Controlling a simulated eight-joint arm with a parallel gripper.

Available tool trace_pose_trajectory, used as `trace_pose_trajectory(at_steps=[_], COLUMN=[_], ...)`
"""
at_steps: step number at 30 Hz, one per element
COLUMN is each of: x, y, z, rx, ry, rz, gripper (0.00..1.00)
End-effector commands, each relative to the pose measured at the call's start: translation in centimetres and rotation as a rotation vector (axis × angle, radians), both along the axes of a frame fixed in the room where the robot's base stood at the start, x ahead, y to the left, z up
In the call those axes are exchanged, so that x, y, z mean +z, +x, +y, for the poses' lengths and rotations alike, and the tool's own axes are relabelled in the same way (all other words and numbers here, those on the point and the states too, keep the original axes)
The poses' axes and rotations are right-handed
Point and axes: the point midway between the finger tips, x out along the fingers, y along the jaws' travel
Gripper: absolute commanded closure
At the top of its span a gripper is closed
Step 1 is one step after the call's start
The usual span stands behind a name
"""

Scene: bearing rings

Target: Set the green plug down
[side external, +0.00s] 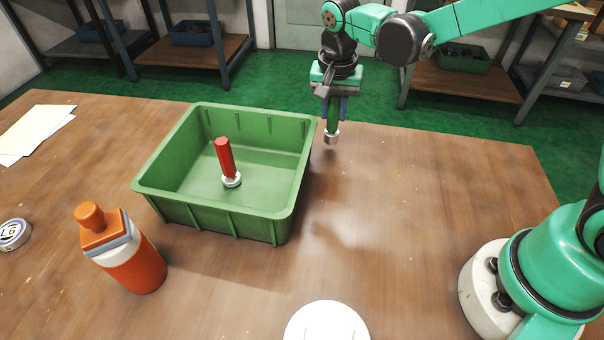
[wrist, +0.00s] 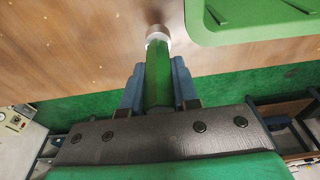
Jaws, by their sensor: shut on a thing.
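The green plug (side external: 332,118) is held upright in my gripper (side external: 334,104), with its pale metal end (side external: 331,137) pointing down. It hangs above the table to the right of the green bin (side external: 150,190). In the wrist view my gripper (wrist: 159,82) has its blue fingers closed on both sides of the green plug (wrist: 158,75). The plug's pale end (wrist: 157,35) shows beyond the fingertips, over bare wood. I cannot tell exactly how high the end is above the table. A red plug (side external: 225,158) stands inside the bin with a pale ring at its base.
An orange bottle (side external: 135,265) stands at the front left. A tape roll (side external: 14,234) and papers (side external: 35,132) lie at the left. A white disc (side external: 326,322) lies at the front edge. The wooden table (side external: 430,190) is clear right of the bin.

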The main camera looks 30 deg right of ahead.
Motion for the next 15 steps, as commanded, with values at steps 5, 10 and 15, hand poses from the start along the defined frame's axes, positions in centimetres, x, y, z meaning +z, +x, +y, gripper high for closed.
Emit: trace_pose_trajectory(at_steps=[5, 10, 15], x=[-1.8, -1.8, -2.0], y=[0.0, 0.0, 0.0], z=[0.0, 0.0, 0.0], rx=[0.0, 0.0, 0.0], ry=[0.0, 0.0, 0.0], rz=[0.0, 0.0, 0.0], gripper=[1.0, 1.0, 1.0])
